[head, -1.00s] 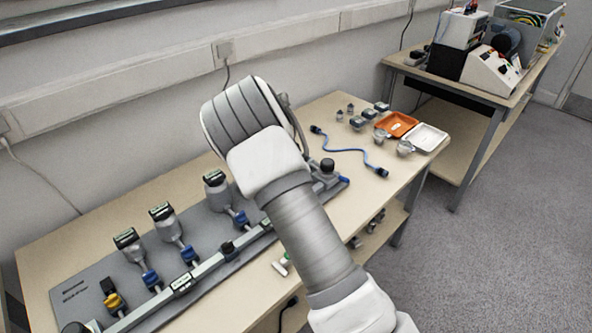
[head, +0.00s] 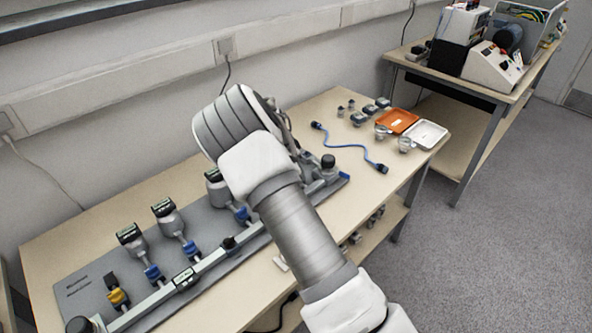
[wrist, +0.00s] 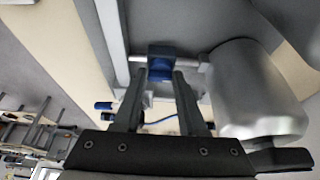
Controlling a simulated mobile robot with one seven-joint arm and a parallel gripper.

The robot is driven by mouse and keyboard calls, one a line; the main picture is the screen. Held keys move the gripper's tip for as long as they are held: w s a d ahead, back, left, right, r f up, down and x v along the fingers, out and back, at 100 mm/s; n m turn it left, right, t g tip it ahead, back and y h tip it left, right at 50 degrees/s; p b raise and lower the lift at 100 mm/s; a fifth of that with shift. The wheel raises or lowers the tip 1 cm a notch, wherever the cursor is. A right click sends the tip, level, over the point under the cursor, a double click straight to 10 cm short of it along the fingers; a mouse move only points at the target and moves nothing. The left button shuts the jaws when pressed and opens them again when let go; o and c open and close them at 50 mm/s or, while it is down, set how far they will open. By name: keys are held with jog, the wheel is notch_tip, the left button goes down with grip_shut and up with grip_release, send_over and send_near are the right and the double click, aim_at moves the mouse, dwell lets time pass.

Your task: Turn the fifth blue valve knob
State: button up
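The grey manifold rig (head: 215,222) lies along the bench, with gauges and blue valve knobs on short pipes. Three blue knobs show in the head view, at the left (head: 153,272), the middle (head: 190,248) and beside my arm (head: 241,214); my arm hides the rig beyond. In the wrist view a blue knob (wrist: 160,64) sits just ahead of my gripper (wrist: 161,76), in line with the gap between its fingertips. The fingers are apart; I cannot tell whether they touch the knob. My gripper is hidden in the head view.
A large silver gauge body (wrist: 250,90) stands close to the right finger. A yellow knob (head: 118,297) is at the rig's left end. A blue cable (head: 345,145), an orange tray (head: 397,122) and a white tray (head: 430,134) lie at the bench's right.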

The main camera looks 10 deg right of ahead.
jog(key=o, duration=0.4)
jog(key=shift+c, duration=0.2)
jog(key=p+v, duration=0.2)
jog(key=v, duration=1.5)
jog(key=shift+a, duration=0.2)
jog(key=shift+r, duration=0.25)
jog(key=s+d+r+n+y+p, duration=0.2)
jog(key=s+d+r, duration=0.1)
jog(key=s+r, duration=0.55)
jog(key=s+d+r+n+y+p, duration=0.2)
jog(key=s+d+r+n, duration=0.1)
jog(key=s+r, duration=0.5)
jog(key=s+r+n+t+p, duration=0.3)
jog(key=s+n, duration=0.3)
jog(key=s, duration=1.3)
jog(key=shift+s+d+r, duration=0.2)
jog(key=shift+d+r, duration=0.05)
jog(key=shift+r, duration=0.05)
